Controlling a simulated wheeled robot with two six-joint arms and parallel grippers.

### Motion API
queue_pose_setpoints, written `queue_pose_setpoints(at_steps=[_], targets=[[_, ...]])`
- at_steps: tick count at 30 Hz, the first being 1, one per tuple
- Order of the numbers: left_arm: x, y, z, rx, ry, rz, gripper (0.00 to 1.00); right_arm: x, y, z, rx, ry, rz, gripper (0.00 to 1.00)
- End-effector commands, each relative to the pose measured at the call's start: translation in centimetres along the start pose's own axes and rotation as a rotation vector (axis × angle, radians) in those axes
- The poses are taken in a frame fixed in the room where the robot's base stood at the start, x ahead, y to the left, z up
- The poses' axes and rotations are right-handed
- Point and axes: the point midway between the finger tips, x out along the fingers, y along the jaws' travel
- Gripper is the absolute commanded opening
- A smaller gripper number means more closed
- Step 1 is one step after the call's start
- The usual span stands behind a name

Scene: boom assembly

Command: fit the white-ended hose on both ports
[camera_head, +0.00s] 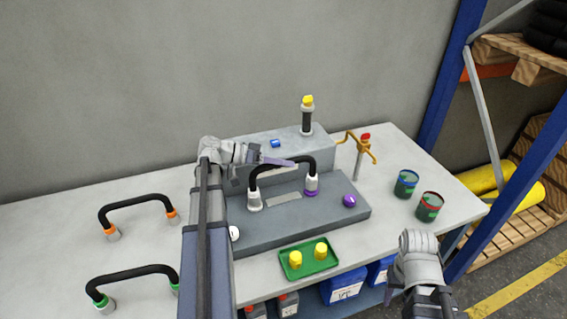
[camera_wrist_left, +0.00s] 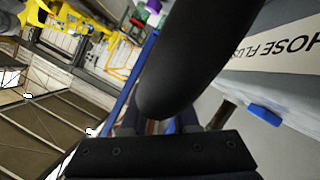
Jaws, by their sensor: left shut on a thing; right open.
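The white-ended hose (camera_head: 283,162) is a black arch with white end cuffs. It stands over the grey block (camera_head: 330,215). Its left end (camera_head: 254,199) is at the block's left part, and its right end (camera_head: 311,184) sits at a purple ring (camera_head: 311,193). I cannot tell how deep either end sits. My left gripper (camera_head: 277,162) is shut on the top of the arch. The hose fills the middle of the left wrist view (camera_wrist_left: 195,50). My right gripper (camera_head: 420,300) is open and empty at the lower right, apart from the hose.
A purple cap (camera_head: 349,201) and a white cap (camera_head: 235,233) lie on the block. Orange-ended (camera_head: 138,201) and green-ended (camera_head: 130,274) hoses are at left. A green tray (camera_head: 309,271) with yellow caps is in front. Two cans (camera_head: 405,184) (camera_head: 430,206) and a brass valve stand at right.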

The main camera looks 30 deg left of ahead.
Motion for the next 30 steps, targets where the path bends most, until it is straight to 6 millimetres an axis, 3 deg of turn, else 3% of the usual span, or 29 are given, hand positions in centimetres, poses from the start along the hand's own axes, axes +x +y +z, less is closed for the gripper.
queue_pose_setpoints(at_steps=[28, 29, 30], targets=[[0.4, -0.7, 1.0, 0.000, 0.002, 0.001, 0.00, 1.3, -0.1, -0.1, 0.000, 0.000, 0.000, 0.50], [0.4, -0.7, 0.9, 0.000, 0.002, 0.001, 0.32, 1.2, -0.1, -0.1, 0.000, 0.000, 0.000, 0.50], [0.4, -0.6, 0.9, 0.000, 0.001, 0.001, 0.36, 1.2, -0.1, -0.1, 0.000, 0.000, 0.000, 0.50]])
